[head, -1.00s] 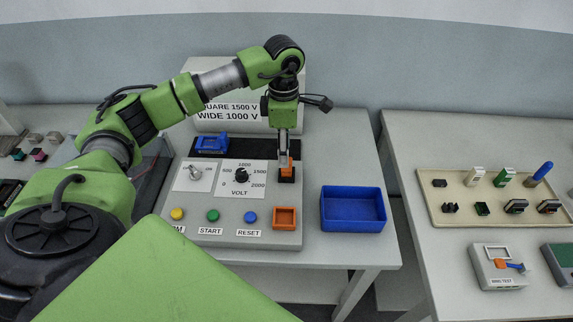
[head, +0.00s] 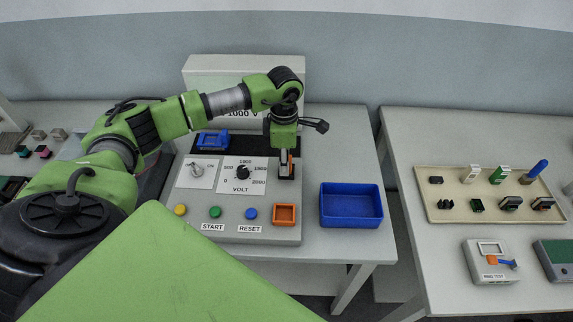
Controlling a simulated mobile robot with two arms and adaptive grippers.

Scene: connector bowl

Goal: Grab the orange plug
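The orange plug (head: 284,158) is at the right side of the grey test panel, above a dark socket area. My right gripper is not in view.
The panel (head: 192,230) has a VOLT knob (head: 242,173), several coloured buttons and an orange square socket (head: 284,215). A blue bin (head: 350,225) stands right of it. A blue connector (head: 213,140) sits behind. The right table holds a beige tray (head: 440,217) of connectors.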

